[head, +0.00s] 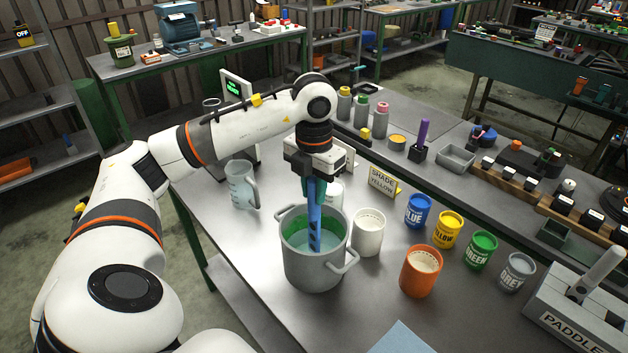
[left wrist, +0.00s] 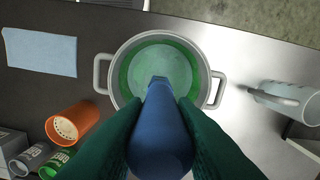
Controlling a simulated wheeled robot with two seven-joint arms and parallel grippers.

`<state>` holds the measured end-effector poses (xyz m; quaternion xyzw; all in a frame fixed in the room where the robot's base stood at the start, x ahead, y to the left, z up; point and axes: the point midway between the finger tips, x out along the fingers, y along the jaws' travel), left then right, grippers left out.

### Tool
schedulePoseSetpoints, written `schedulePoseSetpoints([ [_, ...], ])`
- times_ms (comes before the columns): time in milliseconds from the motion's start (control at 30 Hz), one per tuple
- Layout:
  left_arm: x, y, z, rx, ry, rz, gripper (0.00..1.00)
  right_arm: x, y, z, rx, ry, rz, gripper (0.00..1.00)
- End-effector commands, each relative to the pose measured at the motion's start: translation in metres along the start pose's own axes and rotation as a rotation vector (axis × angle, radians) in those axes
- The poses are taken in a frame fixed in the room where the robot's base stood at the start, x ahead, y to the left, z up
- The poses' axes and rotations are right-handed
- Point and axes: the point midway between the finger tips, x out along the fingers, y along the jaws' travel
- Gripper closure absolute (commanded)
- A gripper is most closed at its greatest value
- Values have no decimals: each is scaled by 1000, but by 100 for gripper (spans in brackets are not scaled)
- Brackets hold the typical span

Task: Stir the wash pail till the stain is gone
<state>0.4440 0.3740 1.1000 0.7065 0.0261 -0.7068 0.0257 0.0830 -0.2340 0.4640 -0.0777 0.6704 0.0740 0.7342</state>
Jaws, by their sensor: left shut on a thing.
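The wash pail (head: 314,262) is a grey two-handled pot on the table. Its inner wall carries a green stain, and pale bluish-green liquid lies in it. In the left wrist view the pail (left wrist: 113,75) shows a green ring around the liquid. My left gripper (head: 314,184) is above the pail, shut on a blue paddle (head: 314,215). The paddle stands near upright with its lower end inside the pail. In the left wrist view the dark green fingers of my left gripper (left wrist: 160,130) clasp the paddle's blue handle (left wrist: 160,138). My right gripper is not in view.
A white cup (head: 368,232) stands close right of the pail, an orange cup (head: 420,272) farther right. A clear jug (head: 242,186) is behind left. Blue (head: 418,211), yellow (head: 447,229), green (head: 480,250) and grey (head: 515,272) cans line the right. A paddle holder (head: 580,310) stands front right.

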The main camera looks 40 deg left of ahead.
Motion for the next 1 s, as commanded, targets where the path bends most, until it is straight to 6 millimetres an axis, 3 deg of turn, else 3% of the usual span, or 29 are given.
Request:
schedulePoseSetpoints([
  [500,48,0,0,0,0,0,94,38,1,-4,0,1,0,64],
  [1000,52,0,0,0,-1,0,94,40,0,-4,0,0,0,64],
])
